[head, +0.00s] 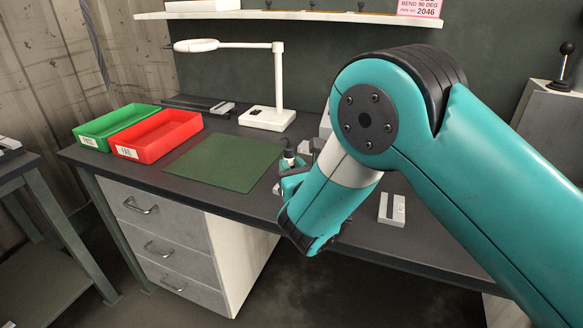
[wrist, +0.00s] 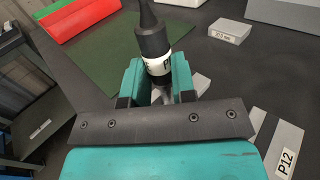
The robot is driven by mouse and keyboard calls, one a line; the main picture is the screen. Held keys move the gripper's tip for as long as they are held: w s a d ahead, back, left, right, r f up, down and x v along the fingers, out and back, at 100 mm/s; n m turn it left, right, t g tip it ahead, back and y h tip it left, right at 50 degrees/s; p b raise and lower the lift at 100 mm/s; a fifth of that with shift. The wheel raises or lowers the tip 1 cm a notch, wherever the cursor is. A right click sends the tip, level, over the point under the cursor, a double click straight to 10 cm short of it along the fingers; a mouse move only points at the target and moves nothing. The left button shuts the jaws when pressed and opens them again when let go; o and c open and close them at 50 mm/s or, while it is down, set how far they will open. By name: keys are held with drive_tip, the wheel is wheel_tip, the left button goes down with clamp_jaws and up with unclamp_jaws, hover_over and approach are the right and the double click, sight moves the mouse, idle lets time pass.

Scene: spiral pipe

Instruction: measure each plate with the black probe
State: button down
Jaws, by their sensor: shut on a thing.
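My gripper (wrist: 160,82) is shut on the black probe (wrist: 151,36), which has a white label band and stands roughly upright between the teal fingers, with its narrow end up. In the head view the probe (head: 288,154) shows above my gripper (head: 291,172), partly hidden by my arm. A grey plate labelled P12 (wrist: 262,122) lies at the lower right of the wrist view; a slotted grey plate (head: 391,201) lies right of my arm in the head view. Another labelled plate (wrist: 230,26) lies farther back. A pale piece (wrist: 201,84) is partly hidden behind the right finger.
A green mat (head: 226,158) lies bare left of my gripper. The green PASS bin (head: 112,121) and red FAIL bin (head: 160,146) stand at the table's left. A white lamp (head: 267,118) stands behind the mat. A shelf (head: 290,17) runs above.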

wheel_tip(320, 180, up, 7)
drive_tip(key=p, duration=0.7)
